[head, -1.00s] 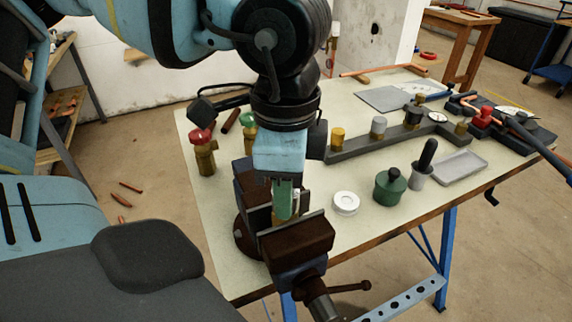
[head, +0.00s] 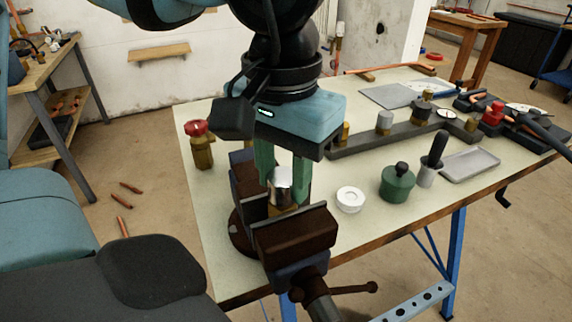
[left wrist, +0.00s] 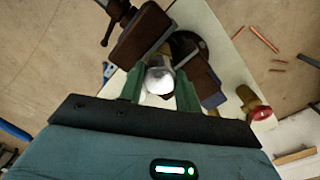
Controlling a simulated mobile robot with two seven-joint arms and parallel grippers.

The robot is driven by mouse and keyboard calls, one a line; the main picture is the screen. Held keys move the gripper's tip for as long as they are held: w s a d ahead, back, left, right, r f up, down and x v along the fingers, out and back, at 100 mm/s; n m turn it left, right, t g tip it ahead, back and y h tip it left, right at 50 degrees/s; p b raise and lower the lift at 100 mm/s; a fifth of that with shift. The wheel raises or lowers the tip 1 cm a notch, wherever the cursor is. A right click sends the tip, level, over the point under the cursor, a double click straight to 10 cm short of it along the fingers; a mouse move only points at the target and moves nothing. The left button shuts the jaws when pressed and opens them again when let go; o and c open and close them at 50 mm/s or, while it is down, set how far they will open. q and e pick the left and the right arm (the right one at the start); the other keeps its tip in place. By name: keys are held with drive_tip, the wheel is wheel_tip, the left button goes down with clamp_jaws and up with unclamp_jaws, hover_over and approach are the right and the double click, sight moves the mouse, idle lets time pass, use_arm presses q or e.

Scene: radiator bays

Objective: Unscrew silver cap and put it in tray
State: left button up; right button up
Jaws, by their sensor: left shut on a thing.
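The silver cap (head: 281,184) sits on a brass fitting (head: 284,209) held upright between the jaws of the dark vise (head: 297,236). My left gripper (head: 284,188) points down from above, its green fingers shut on the cap, one on each side. In the left wrist view the cap (left wrist: 159,79) lies between the fingertips, with the brass behind it. The shallow grey tray (head: 470,165) lies empty at the right of the bench. My right gripper is not in view.
A white ring (head: 350,199), a green container (head: 397,184) and a black-handled brush (head: 433,158) stand between vise and tray. A dark rail (head: 375,139) with fittings lies behind. A red-handled brass valve (head: 199,145) stands left of the vise.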

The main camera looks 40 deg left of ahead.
use_arm(q)
drive_tip(key=n+b, duration=0.1)
drive_tip(key=n, duration=0.4)
drive_tip(key=n+b, duration=0.2)
drive_tip(key=n, duration=0.3)
drive_tip(key=n+b, duration=0.1)
drive_tip(key=n, duration=0.4)
drive_tip(key=n+b, duration=0.1)
drive_tip(key=n, duration=0.2)
drive_tip(key=shift+n, duration=0.3)
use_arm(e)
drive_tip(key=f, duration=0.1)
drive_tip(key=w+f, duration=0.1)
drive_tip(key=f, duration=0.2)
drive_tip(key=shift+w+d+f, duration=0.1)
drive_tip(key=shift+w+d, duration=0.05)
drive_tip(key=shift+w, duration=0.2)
use_arm(q)
drive_tip(key=o, duration=1)
drive_tip(key=shift+c, duration=0.2)
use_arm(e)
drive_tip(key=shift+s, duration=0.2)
